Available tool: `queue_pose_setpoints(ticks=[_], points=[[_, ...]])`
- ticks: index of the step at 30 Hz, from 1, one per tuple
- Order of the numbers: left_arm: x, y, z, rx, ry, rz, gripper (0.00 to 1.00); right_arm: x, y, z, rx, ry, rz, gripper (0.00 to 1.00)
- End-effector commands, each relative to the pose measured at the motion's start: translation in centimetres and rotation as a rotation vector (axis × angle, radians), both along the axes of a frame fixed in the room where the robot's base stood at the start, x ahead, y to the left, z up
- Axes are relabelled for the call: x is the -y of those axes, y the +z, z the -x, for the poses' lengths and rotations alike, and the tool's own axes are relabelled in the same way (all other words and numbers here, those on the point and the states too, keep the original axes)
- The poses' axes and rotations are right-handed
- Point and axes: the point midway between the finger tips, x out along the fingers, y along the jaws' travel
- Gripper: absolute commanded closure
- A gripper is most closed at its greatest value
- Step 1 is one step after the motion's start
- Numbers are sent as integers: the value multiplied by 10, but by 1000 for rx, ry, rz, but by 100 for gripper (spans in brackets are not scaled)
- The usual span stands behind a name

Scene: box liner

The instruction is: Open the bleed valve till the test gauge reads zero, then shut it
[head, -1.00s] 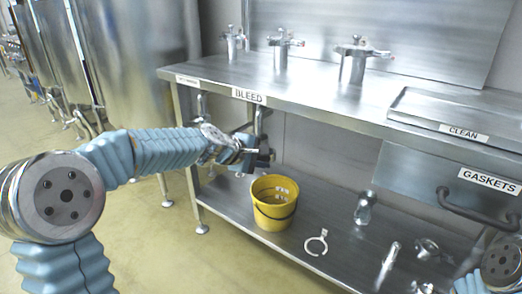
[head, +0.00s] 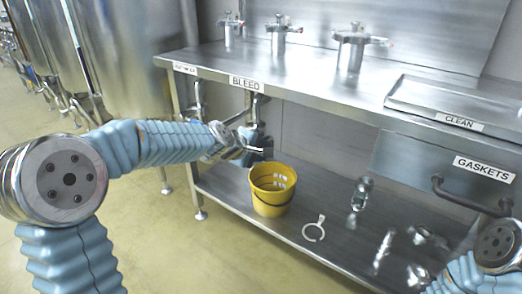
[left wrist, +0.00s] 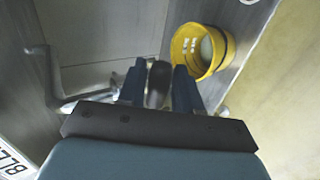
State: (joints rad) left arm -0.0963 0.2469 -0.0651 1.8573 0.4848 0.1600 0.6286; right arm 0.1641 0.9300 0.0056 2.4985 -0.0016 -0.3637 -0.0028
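My left gripper (head: 250,146) reaches under the bench top, just below the BLEED label (head: 247,83). In the left wrist view its two blue fingers (left wrist: 159,90) stand on either side of a dark grip (left wrist: 158,82), apparently the bleed valve's handle, and seem to press on it. A pale lever end (head: 256,150) shows by the fingers in the head view. The valve body is mostly hidden behind the gripper. A metal pipe (left wrist: 62,88) runs beside it. No test gauge dial is readable. Of my right arm only links show at lower right; its gripper is out of view.
A yellow bucket (head: 270,196) stands on the lower shelf (head: 235,190) below and right of the gripper. A clamp ring (head: 314,230) and several metal fittings lie farther right. The GASKETS drawer handle (head: 465,198) juts out near my right arm. Floor at left is clear.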

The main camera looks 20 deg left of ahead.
Motion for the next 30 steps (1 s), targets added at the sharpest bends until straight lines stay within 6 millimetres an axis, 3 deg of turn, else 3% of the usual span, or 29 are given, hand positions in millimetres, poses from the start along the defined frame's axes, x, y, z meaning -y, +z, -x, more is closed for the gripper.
queue_pose_setpoints(ticks=[2,14,30], points=[[0,-1,0,-1,0,1,54,0,0,0,0,0,0,52],[-2,7,7,-1,-1,2,53,0,2,0,0,0,0,52],[-37,71,96,0,1,2,53,-9,30,4,-7,16,-14,52]])
